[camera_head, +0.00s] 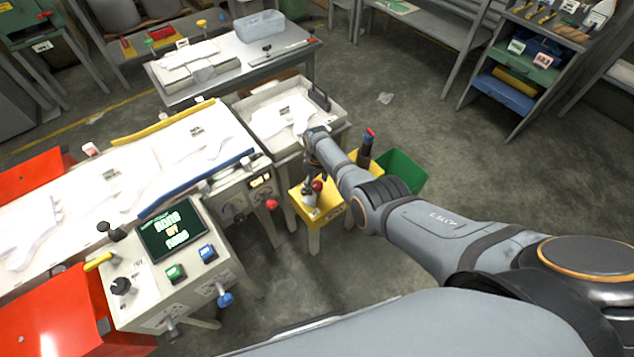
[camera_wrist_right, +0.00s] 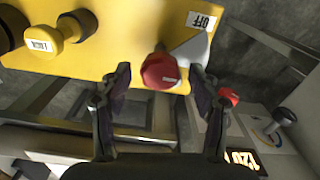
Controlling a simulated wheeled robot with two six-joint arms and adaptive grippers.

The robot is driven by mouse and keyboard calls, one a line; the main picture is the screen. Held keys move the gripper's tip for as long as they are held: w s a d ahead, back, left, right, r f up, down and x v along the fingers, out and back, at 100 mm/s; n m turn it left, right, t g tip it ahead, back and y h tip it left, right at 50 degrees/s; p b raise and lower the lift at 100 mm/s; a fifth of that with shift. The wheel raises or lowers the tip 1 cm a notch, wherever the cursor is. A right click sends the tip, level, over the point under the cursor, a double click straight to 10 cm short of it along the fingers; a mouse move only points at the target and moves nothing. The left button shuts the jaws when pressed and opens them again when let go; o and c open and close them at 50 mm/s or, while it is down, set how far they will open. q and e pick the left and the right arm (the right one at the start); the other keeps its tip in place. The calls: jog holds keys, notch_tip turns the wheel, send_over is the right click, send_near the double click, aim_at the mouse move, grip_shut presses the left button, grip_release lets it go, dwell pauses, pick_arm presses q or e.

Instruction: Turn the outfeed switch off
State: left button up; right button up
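A lever switch with a red knob (camera_wrist_right: 160,70) and a pale cone base (camera_wrist_right: 192,50) stands on a yellow stand (camera_wrist_right: 110,35). A white OFF label (camera_wrist_right: 201,20) is beside the base. The lever leans so that its knob is on the side away from that label. In the head view the red knob (camera_head: 317,186) shows on the yellow stand (camera_head: 332,204). My right gripper (camera_wrist_right: 164,80) is open, with one finger on each side of the red knob in the wrist view; gaps show on both sides. My left gripper is not in view.
A yellow labelled knob (camera_wrist_right: 68,30) stands at the wrist view's upper left. A dark post with a red top (camera_head: 366,145) and a green bin (camera_head: 402,172) are close to my right arm. The control console (camera_head: 150,270) and a white tray (camera_head: 335,112) are nearby.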

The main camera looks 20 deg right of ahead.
notch_tip(320, 180, up, 12)
dwell(0.6)
dwell(0.4)
